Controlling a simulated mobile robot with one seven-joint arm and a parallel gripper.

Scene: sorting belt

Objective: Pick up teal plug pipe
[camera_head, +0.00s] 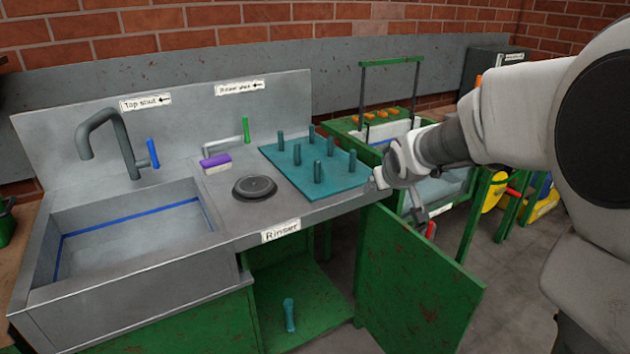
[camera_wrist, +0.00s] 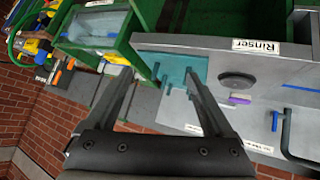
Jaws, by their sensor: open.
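A small teal pipe-like piece (camera_head: 289,315) stands upright on the green floor of the open cabinet under the counter, with a wider top end. I take it for the teal plug pipe; I cannot make it out in the wrist view. My gripper (camera_wrist: 162,80) is open and empty, its two fingers spread wide in the wrist view. In the head view my wrist is right of the counter, well above and to the right of the teal piece. A teal pegboard (camera_head: 338,187) with several upright pegs lies on the counter; it shows between my fingers in the wrist view (camera_wrist: 200,68).
The green cabinet door (camera_head: 420,290) hangs open beside the teal piece. A sink (camera_head: 130,235) is at the left, a dark round disc (camera_head: 254,187) and a purple-and-white sponge (camera_head: 216,163) on the counter. A green frame (camera_head: 390,64) stands behind my wrist.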

